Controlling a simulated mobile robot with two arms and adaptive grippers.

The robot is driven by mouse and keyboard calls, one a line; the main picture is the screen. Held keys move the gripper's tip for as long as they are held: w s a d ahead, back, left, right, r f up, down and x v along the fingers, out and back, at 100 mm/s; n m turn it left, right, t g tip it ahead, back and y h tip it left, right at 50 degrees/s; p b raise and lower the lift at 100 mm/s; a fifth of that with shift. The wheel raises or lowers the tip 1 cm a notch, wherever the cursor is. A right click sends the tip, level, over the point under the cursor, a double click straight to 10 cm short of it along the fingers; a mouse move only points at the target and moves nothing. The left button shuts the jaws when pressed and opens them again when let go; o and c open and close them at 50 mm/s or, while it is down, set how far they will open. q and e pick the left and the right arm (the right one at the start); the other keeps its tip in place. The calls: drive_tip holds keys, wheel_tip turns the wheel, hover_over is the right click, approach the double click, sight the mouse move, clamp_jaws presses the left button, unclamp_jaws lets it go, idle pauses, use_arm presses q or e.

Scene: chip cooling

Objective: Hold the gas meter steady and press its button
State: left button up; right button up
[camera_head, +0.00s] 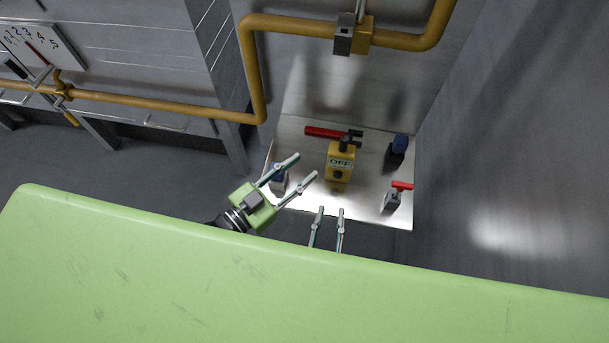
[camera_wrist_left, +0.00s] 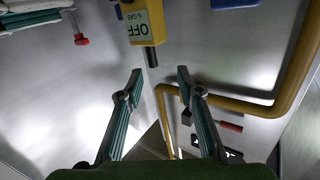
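The gas meter (camera_head: 340,162) is a yellow box with an OFF display and a dark round spot below it. It stands on a shiny metal surface (camera_head: 310,213). In the left wrist view the gas meter (camera_wrist_left: 143,22) appears upside down at the top, with a dark stub pointing toward the fingers. My left gripper (camera_head: 306,165) is open and empty, left of the meter and apart from it; its fingers also show in the left wrist view (camera_wrist_left: 160,72). My right gripper (camera_head: 330,210) is open and empty in front of the meter, its fingers pointing toward it. The button cannot be clearly told.
A red-handled tool (camera_head: 325,132) lies behind the meter. A blue-topped item (camera_head: 398,147) and a red-handled valve (camera_head: 394,196) stand on the right. Another blue item (camera_head: 278,177) is partly behind my left gripper. A yellow pipe (camera_head: 250,70) runs along the wall.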

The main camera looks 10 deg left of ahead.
sight(341, 146)
use_arm(q)
drive_tip(key=shift+n, duration=0.7)
drive_tip(key=x, duration=0.4)
drive_tip(key=d+x, duration=0.1)
drive_tip(key=x, duration=0.4)
drive_tip(key=s+x, duration=0.1)
drive_tip(key=x, duration=0.3)
drive_tip(key=shift+w+d+r, duration=0.1)
drive_tip(key=shift+d+r, duration=0.25)
drive_tip(key=shift+d, duration=0.2)
clamp_jaws()
use_arm(e)
clamp_jaws()
